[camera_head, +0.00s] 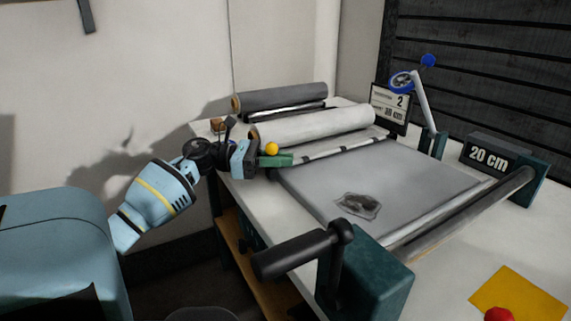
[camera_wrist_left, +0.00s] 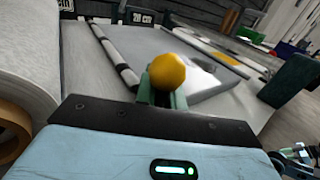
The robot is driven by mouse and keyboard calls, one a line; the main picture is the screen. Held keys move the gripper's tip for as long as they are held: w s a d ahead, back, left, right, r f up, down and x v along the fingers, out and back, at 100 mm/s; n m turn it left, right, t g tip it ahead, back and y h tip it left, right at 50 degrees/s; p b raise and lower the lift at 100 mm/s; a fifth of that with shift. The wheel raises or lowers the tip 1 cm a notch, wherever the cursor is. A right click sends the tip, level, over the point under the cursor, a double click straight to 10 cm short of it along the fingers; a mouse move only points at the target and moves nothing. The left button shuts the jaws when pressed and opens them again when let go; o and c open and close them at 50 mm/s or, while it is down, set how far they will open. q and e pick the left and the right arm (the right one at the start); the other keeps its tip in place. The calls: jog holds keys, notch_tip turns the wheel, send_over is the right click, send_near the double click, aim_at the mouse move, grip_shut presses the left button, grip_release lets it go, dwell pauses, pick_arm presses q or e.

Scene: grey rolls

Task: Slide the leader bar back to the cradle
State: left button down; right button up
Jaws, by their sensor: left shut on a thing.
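The leader bar (camera_head: 340,149) is a thin rod with black and white bands, lying across the grey sheet's far edge in front of the white roll. It also shows in the left wrist view (camera_wrist_left: 115,54). A yellow ball knob (camera_head: 272,149) is at its near-left end, also in the left wrist view (camera_wrist_left: 167,74). My left gripper (camera_head: 277,160) is shut on the leader bar's knob end, its green fingers just below the ball. The exact grip is partly hidden. I cannot pick out the cradle with certainty. My right gripper is not in view.
The grey sheet (camera_head: 390,177) with a dark patch (camera_head: 358,205) covers the mid-table. The white roll (camera_head: 315,127) and dark roll (camera_head: 284,97) lie behind the bar. A black crank (camera_head: 295,254) and teal end block (camera_head: 370,285) stand in front. A "20 cm" sign (camera_head: 489,157) stands right.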

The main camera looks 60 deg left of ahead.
pick_arm(q)
jog(key=c, duration=1.5)
grip_release()
jog(key=shift+v, duration=3.9)
